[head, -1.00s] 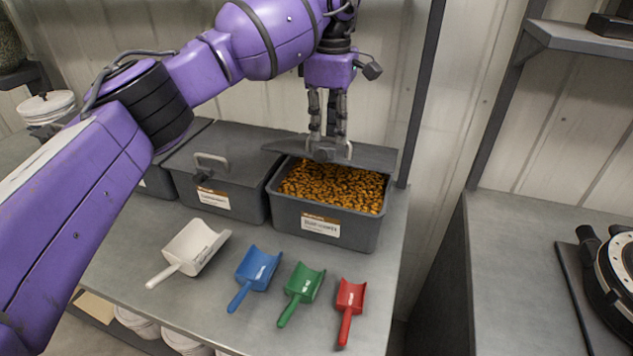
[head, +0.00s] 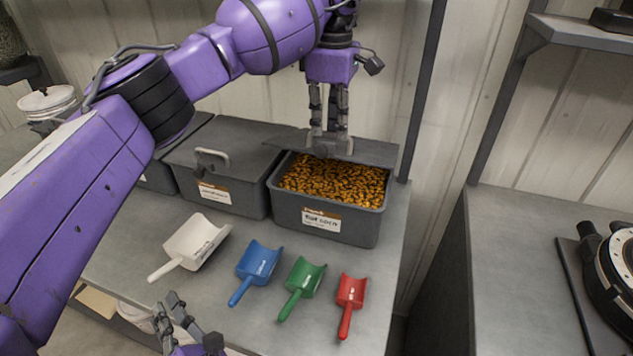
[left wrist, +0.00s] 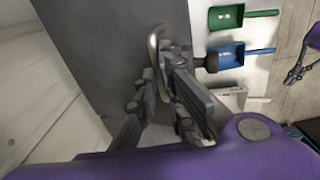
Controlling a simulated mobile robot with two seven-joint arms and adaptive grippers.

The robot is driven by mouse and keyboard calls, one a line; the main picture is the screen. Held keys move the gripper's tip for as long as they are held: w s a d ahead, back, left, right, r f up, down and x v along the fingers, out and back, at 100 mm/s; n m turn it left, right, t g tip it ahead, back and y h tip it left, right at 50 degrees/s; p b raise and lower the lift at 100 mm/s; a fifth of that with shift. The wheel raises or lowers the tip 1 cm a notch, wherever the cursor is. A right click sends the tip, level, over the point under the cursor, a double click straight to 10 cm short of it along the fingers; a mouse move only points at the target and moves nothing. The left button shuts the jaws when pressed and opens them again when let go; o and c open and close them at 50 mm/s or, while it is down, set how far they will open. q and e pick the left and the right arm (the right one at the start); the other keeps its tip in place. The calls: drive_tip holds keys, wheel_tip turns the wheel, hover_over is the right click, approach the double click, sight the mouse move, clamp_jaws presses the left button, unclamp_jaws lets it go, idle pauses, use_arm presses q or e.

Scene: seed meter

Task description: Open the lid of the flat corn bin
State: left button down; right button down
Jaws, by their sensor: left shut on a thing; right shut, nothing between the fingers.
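The flat corn bin (head: 345,232) is a grey box with a white and brown label on its front, full of orange-brown kernels (head: 330,180). Its grey lid (head: 375,151) is swung back behind the opening, which is uncovered. My left gripper (head: 330,146) is shut on the lid's handle at the back of the bin. In the left wrist view the fingers (left wrist: 162,92) are around the metal handle (left wrist: 153,45), against the grey lid (left wrist: 100,50). My right gripper (head: 182,322) is shut and empty, low at the table's front edge, apart from the bin.
A closed grey bin (head: 225,160) with a handle stands directly left, and another bin beyond it. White (head: 195,240), blue (head: 260,262), green (head: 305,275) and red (head: 352,291) scoops lie in front. A dark post (head: 418,90) rises beside the bin's right back corner.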

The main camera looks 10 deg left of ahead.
use_arm(q)
drive_tip(key=shift+w+f, duration=0.2)
drive_tip(key=shift+f, duration=0.1)
use_arm(e)
drive_tip(key=w+d+r+n+t+h, duration=0.3)
drive_tip(key=w+d+r+t+h, duration=0.4)
drive_tip(key=d, duration=0.3)
drive_tip(key=w+d+r+m+t+h, duration=0.1)
drive_tip(key=w+d+h, duration=0.25)
drive_tip(key=d, duration=0.35)
drive_tip(key=w+d+r+m+t+h, duration=0.1)
drive_tip(key=w+d+h, duration=0.1)
drive_tip(key=d+h, duration=0.4)
drive_tip(key=w+d+r+y, duration=0.1)
drive_tip(key=w+r, duration=0.4)
drive_tip(key=w, duration=0.6)
drive_tip(key=shift+d, duration=0.2)
drive_tip(key=shift+w+r+y, duration=0.1)
drive_tip(key=shift+r+y, duration=0.05)
drive_tip(key=shift+y, duration=0.1)
